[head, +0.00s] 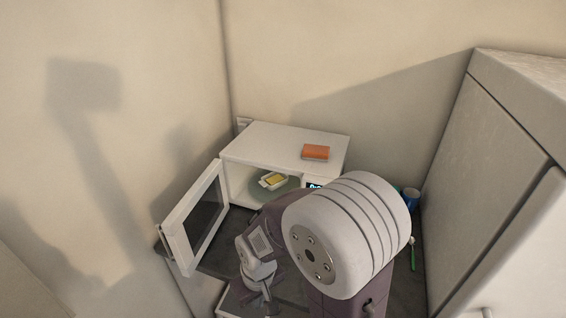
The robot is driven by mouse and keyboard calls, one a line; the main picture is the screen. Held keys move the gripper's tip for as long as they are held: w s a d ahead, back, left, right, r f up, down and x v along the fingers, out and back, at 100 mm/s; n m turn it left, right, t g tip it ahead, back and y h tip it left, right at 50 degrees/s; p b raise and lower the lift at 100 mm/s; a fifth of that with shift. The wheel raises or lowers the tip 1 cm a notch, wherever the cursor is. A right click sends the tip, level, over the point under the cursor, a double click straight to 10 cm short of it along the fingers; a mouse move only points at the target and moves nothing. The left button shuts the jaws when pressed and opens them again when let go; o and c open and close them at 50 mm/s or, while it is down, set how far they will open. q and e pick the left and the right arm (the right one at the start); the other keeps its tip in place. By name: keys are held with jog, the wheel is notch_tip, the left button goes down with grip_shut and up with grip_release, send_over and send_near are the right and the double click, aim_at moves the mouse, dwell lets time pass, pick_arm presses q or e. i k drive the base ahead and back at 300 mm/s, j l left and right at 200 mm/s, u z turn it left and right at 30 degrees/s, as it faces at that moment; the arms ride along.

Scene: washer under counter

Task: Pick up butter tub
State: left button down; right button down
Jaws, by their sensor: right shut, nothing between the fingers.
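The butter tub (272,182), a small white dish with a yellow block in it, sits on the round plate inside the open white microwave (287,140). My right gripper (264,297) points down in front of the microwave, below and nearer than the tub and apart from it. Its fingers are small in the picture; it is shut and empty. My right arm covers the right part of the microwave's front. My left gripper is out of view.
The microwave door (196,217) stands open to the left. An orange block (316,152) lies on top of the microwave. A blue cup (411,194) and a green-handled item (412,254) are right of my arm. A tall cabinet (505,170) bounds the right side.

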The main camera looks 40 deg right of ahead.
aim_at(272, 182)
jog(key=z, duration=1.4)
